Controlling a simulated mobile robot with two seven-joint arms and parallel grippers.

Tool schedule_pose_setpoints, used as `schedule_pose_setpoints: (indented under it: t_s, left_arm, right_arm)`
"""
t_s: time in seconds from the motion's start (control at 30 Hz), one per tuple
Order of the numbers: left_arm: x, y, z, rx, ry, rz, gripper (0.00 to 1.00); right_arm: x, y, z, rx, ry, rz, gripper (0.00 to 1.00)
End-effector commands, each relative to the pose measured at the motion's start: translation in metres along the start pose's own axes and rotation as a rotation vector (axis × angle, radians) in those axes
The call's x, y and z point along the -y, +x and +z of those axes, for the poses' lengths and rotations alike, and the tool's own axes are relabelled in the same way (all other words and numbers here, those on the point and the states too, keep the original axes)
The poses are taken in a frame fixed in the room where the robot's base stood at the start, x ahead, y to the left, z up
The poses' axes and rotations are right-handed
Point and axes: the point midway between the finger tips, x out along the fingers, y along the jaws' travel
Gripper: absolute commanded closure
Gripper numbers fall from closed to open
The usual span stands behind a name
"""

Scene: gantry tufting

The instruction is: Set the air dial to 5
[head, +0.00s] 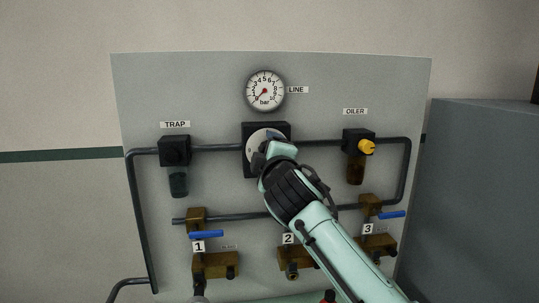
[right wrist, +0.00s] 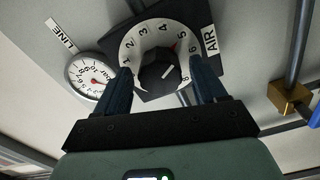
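The air dial (head: 252,140) is a black square unit with a pale round scale on the grey panel, partly hidden by my right gripper in the head view. In the right wrist view the dial's scale (right wrist: 133,43) shows numbers around a dark knob (right wrist: 157,75). A red mark sits near the 5. My right gripper (right wrist: 160,68) has its two dark fingers apart, on either side of the knob, with visible gaps. My left gripper is not in view.
A LINE gauge (head: 265,91) sits above the dial, its red needle at lower left. A trap (head: 174,151) is left and an oiler (head: 357,142) right. Pipes, blue-handled valves (head: 206,235) and numbered brass outlets (head: 215,265) lie below. A grey cabinet (head: 480,190) stands right.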

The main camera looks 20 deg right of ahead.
Motion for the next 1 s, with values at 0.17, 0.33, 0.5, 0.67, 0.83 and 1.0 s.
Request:
schedule_pose_setpoints:
  t_s: [0.17, 0.33, 0.5, 0.67, 0.83, 1.0]
  left_arm:
    - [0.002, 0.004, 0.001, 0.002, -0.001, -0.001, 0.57]
    - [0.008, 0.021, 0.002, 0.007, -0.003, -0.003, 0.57]
    - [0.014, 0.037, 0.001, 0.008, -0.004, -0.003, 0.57]
    - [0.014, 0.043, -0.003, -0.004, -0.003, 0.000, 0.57]
    - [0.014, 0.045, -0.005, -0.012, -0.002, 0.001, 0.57]
    - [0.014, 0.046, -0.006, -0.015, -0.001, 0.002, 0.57]
  right_arm:
    - [0.001, -0.006, 0.000, 0.000, 0.000, -0.001, 0.29]
    - [0.003, -0.034, 0.000, -0.005, 0.003, 0.000, 0.29]
    - [0.003, -0.073, 0.000, -0.005, 0.001, -0.001, 0.29]
    - [0.002, -0.105, 0.001, -0.003, 0.001, 0.000, 0.29]
    - [0.001, -0.127, 0.000, -0.001, 0.000, -0.001, 0.29]
    - [0.000, -0.134, 0.000, 0.001, 0.000, 0.000, 0.29]
